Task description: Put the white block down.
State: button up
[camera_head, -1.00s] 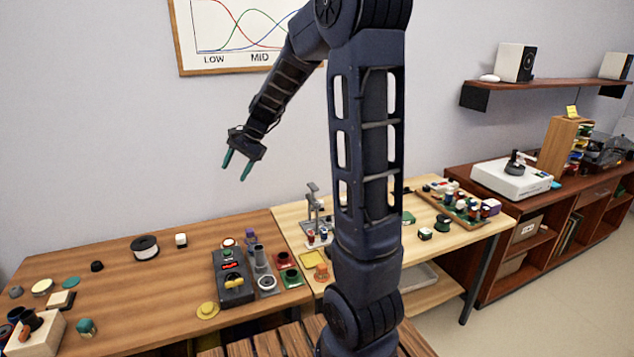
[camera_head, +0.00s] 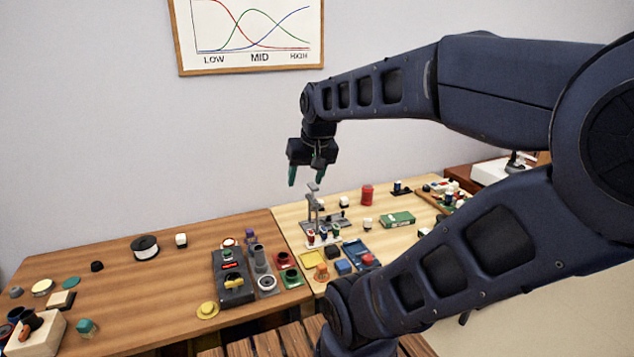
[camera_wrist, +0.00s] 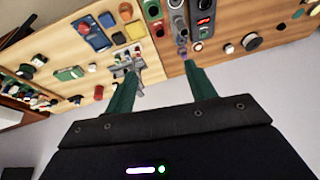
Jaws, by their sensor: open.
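A small white block (camera_head: 181,240) stands on the brown table, right of a black-and-white spool. It also shows in the wrist view (camera_wrist: 229,48), right of the fingers. Other small whitish pieces (camera_head: 367,224) stand on the pale table, so I cannot tell for sure which one the task means. My gripper (camera_head: 305,180) is open, its green fingers pointing down in the air above the back of the tables, near the grey stand. In the wrist view the fingers (camera_wrist: 162,73) are spread with nothing between them.
The grey stand (camera_head: 313,215) rises under my gripper. A dark control box (camera_head: 232,277), grey cylinders and a yellow disc (camera_head: 208,310) crowd the brown table's right part. A red cylinder (camera_head: 367,194) and green box (camera_head: 397,219) stand on the pale table. The brown table's middle is clear.

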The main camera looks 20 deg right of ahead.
jog(key=shift+s+d+f+n+h, duration=0.2)
jog(key=shift+s+d, duration=0.25)
jog(key=shift+s, duration=0.35)
jog(key=shift+s+d+f+n+h, duration=0.1)
jog(key=shift+s+d+n+h, duration=0.1)
jog(key=shift+s+d, duration=0.4)
jog(key=shift+o, duration=0.6)
jog(key=shift+s+a, duration=0.15)
jog(key=shift+a, duration=0.05)
notch_tip(320, 180, up, 6)
jog(key=w+d+r+m, duration=0.2)
jog(key=w+r+m, duration=0.1)
jog(key=w, duration=0.4)
jog(key=w+d+r+m, duration=0.2)
jog(key=w+r, duration=0.1)
jog(key=w, duration=0.3)
jog(key=m+g+h, duration=0.4)
jog(key=m+g, duration=0.1)
jog(key=m, duration=1)
send_over(320, 201)
jog(key=a, duration=0.4)
notch_tip(320, 201, down, 42)
jog(key=shift+w+x, duration=0.2)
jog(key=shift+x, duration=2.55)
jog(key=shift+w+x, duration=0.2)
jog(key=shift+x, duration=2.6)
